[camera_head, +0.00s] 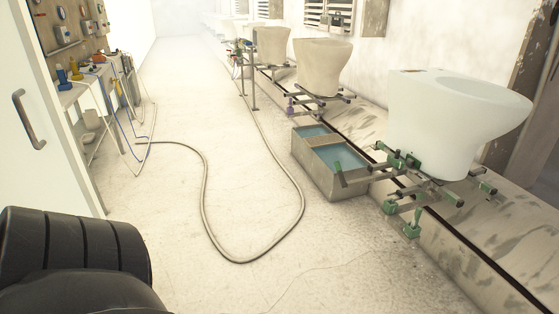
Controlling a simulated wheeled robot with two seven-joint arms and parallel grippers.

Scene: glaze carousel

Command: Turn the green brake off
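A white toilet-shaped ceramic piece (445,125) stands upright on a metal carriage (432,190) with several green fittings at the right. One green fitting, a lever with a block foot (413,228), hangs low at the carriage's front beside the rail. Another green cluster (402,160) sits just under the piece's left edge. I cannot tell for sure which green part is the brake, or whether it is on or off. Neither of my grippers shows in the head view, so their state and distance from the green parts are hidden.
A two-basin trough (318,170) with bluish water stands left of the carriage. Beige pieces (323,68) on similar carriages stand farther along the rail. A grey hose (240,262) loops across the floor. A white door (45,130) is at left. Floor ahead is mostly clear.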

